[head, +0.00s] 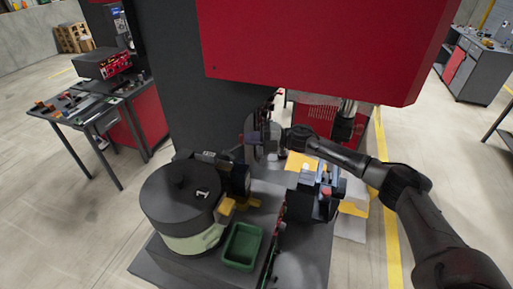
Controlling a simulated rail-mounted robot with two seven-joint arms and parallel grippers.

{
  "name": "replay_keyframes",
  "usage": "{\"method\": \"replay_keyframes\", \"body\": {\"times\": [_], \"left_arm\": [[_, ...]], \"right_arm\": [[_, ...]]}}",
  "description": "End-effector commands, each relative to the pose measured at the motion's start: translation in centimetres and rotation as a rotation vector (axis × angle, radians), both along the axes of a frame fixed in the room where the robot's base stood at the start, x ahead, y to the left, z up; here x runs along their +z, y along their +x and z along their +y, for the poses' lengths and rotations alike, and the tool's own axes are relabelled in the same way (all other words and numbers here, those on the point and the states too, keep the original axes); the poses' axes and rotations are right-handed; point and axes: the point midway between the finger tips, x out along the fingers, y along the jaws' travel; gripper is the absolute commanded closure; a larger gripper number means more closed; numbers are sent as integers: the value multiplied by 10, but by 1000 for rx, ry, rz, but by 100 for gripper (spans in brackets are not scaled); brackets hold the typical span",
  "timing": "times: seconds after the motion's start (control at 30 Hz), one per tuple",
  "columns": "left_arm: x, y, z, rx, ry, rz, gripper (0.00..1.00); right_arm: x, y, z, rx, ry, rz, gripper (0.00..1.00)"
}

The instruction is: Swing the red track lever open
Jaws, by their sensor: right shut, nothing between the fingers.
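My right arm reaches in from the right, and my right gripper (258,142) is shut and empty behind the bowl feeder, in front of the dark machine column. I cannot make out the red track lever clearly. Small reddish parts show close to the gripper, but they are too small to tell which is the lever or whether the fingers touch it. The black feeder bowl (180,197) with a pale green lower band stands at the front left. My left gripper is not in view.
A green bin (242,246) sits right of the bowl on the grey machine base (185,266). A black device (313,200) stands right of the bin. A large red housing (325,45) hangs overhead. A workbench (80,108) stands at the left; open floor lies around.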

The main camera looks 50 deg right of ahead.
Motion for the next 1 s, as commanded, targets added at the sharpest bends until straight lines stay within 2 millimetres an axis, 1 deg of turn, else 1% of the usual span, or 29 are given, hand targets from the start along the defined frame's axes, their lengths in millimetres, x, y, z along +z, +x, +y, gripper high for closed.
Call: {"method": "replay_keyframes", "body": {"times": [0.17, 0.3, 0.37, 0.57, 0.7, 0.83, 1.0], "left_arm": [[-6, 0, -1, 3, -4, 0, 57], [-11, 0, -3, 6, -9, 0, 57], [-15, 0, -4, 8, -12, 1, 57], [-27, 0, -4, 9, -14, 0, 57], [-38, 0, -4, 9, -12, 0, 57], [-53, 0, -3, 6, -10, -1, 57], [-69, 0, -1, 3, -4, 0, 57]], "right_arm": [[18, 0, 0, 1, -2, -5, 100], [41, 0, 0, 1, -4, -6, 100], [42, -12, -5, -1, -5, 1, 100], [60, -42, -16, 0, -6, 2, 100], [72, -63, -24, 0, -6, 4, 100], [79, -78, -31, -2, -6, 5, 100], [90, -90, -33, 3, -7, 5, 100]]}}
